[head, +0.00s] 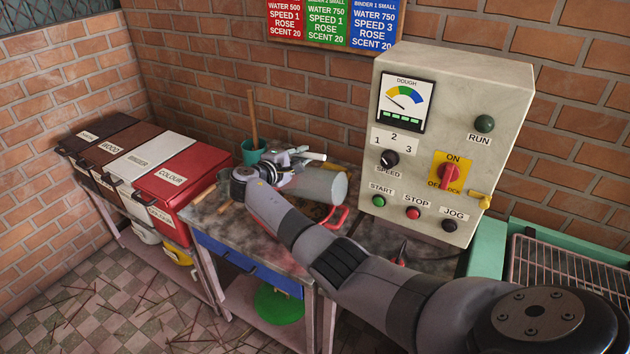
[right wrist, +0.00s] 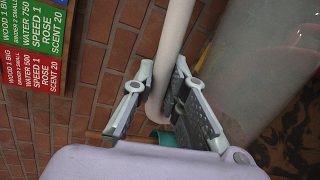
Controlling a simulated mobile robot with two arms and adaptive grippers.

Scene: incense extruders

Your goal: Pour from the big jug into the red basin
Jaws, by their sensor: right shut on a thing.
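The big jug (head: 325,187) is a pale grey cylinder, tipped well over onto its side above the work table. My right gripper (head: 300,158) is at its upper left. In the right wrist view the gripper (right wrist: 168,105) is shut on the jug's pale handle (right wrist: 174,50), which runs between its fingers. The jug's translucent side (right wrist: 258,65) fills the right of that view. A curved red edge (head: 340,217), perhaps the red basin, shows just below the jug; my arm hides most of it. I cannot see whether anything flows. My left gripper is out of view.
A grey control box (head: 440,145) with a gauge and switches stands right of the jug. A teal pot (head: 252,152) with a wooden stick is at the back of the table (head: 240,222). Labelled bins, including a red one (head: 178,180), stand at left. A wire rack (head: 570,265) is at right.

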